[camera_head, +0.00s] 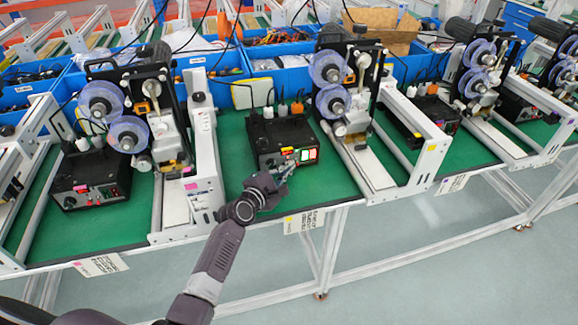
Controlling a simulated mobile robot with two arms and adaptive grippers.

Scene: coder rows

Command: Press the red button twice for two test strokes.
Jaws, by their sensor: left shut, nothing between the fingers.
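A black control box (282,133) stands on the green bench mat in the middle. Its front panel has a lit red and green patch (308,155) at the right end, plus small coloured marks to the left of it. I cannot clearly single out the red button at this size. My left gripper (288,170) is shut and empty. It is at the lower part of the box's front panel, left of the lit patch, and covers some of the panel. Whether its tips touch the panel I cannot tell. My right gripper is not in view.
Coder machines with clear purple reels stand left (128,133) and right (332,100) of the box. Another black box (90,180) sits at the left. Blue bins (280,56) line the back. Free green mat (235,150) lies left of the middle box.

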